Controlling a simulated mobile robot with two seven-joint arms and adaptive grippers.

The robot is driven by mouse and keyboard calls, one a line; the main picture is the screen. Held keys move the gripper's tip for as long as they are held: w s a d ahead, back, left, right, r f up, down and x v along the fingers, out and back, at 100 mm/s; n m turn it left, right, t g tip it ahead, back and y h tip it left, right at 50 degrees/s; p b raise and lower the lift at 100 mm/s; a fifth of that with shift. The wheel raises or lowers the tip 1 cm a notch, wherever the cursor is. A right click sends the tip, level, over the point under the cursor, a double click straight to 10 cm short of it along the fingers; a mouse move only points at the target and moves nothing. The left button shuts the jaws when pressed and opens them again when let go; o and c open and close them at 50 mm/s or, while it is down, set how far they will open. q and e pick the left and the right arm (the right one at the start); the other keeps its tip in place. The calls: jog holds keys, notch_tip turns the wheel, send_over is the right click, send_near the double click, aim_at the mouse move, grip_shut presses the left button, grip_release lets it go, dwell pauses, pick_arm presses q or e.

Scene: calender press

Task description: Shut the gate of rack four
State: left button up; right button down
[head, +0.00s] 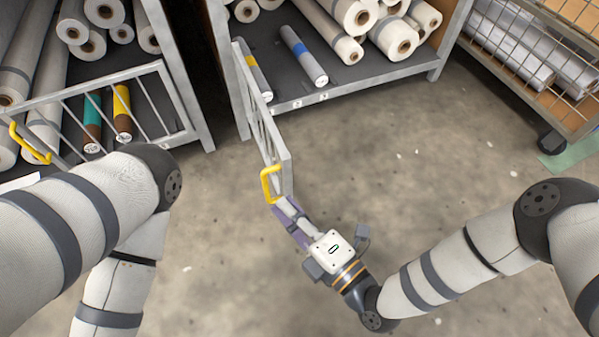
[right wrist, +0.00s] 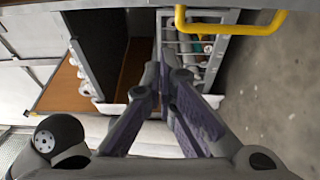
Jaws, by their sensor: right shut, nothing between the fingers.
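The grey barred gate (head: 262,120) of the middle rack stands open in the head view. It swings out from the rack's left post toward me. Its yellow handle (head: 270,184) is at the near end and also shows at the top of the right wrist view (right wrist: 230,26). The rack's number label (head: 310,100) is too small to read. My right gripper (head: 287,209) is shut and empty, its purple fingers just below the gate's near end, beside the handle. Whether they touch the gate I cannot tell. My left gripper is out of view.
The middle rack's shelf (head: 345,85) holds several rolls. The left rack has its own barred gate (head: 100,100) with a yellow handle across its front. A wire-sided cart (head: 540,60) stands at the upper right. The concrete floor (head: 400,160) before the middle rack is clear.

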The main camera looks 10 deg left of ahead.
aim_at(275, 169)
jog(key=b+x, duration=0.3)
jog(key=x, duration=0.7)
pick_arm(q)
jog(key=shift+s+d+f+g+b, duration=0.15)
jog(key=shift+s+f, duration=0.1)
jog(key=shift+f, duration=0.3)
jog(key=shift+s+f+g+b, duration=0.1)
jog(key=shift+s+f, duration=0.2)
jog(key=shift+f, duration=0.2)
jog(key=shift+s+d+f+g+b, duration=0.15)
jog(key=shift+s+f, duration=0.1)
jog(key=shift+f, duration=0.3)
pick_arm(e)
jog(key=shift+w+d+r, duration=0.1)
jog(key=shift+w+d, duration=0.2)
jog(key=shift+d, duration=0.3)
jog(key=shift+w+d+r, duration=0.1)
jog(key=shift+w+d, duration=0.2)
jog(key=shift+d, duration=0.25)
jog(key=shift+w+d+r, duration=0.1)
jog(key=shift+w+d, duration=0.2)
jog(key=shift+d, duration=0.3)
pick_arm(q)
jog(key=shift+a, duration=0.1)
